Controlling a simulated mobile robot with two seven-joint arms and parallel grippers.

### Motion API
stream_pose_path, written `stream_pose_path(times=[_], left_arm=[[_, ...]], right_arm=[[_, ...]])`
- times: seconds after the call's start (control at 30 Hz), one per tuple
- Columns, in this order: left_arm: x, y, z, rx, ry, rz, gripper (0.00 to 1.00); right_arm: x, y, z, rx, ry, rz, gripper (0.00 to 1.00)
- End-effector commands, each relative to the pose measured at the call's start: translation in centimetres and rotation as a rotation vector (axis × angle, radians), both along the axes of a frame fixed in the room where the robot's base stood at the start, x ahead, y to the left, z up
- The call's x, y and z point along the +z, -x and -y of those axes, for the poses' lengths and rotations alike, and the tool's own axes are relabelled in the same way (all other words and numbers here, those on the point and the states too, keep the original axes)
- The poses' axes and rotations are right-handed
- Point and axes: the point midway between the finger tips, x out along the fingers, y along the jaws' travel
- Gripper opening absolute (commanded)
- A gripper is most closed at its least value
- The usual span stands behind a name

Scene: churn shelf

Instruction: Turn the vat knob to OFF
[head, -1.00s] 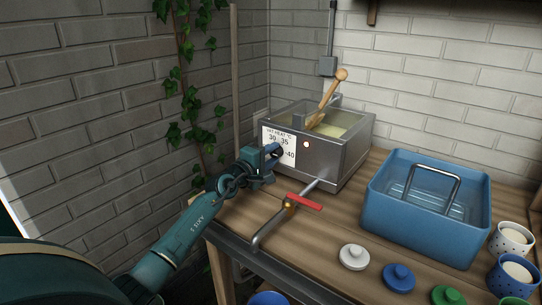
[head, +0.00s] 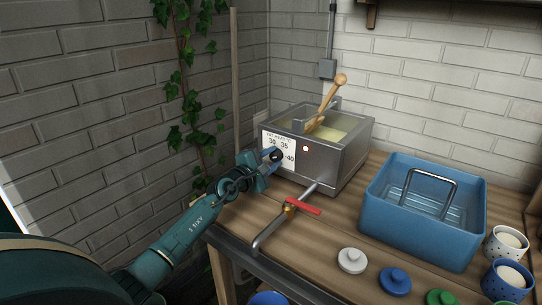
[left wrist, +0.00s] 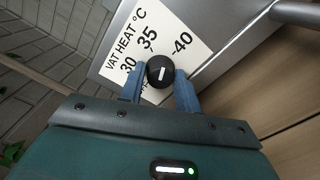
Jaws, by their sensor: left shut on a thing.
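The metal vat (head: 338,165) stands at the back of the bench with pale contents. Its white VAT HEAT °C label (head: 270,147) shows 30, 35 and 40. The black round vat knob (head: 277,155) sits on this label. In the left wrist view the knob (left wrist: 160,72) lies between the blue fingers, and its short white mark runs nearly upright in the picture. I cannot read which setting it marks. My left gripper (head: 270,161) is shut on the knob; its fingers (left wrist: 160,86) also show there. The lower label is partly hidden. My right gripper is out of view.
A small lit lamp (head: 306,148) is on the vat's front. A drain pipe with a red tap handle (head: 303,206) sticks out below. A wooden paddle (head: 327,98) leans in the vat. A blue tub (head: 420,232), coloured lids and dotted cups stand right. A brick wall is left.

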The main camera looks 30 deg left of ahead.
Motion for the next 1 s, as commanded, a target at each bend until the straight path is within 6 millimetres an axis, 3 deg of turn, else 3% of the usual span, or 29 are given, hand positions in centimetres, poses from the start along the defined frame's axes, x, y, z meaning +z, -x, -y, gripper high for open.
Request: stream_pose_path(times=[1.0], left_arm=[[0.0, 0.0, 0.0, 0.002, 0.964, -0.077, 0.10]], right_arm=[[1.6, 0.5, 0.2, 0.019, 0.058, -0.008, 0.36]])
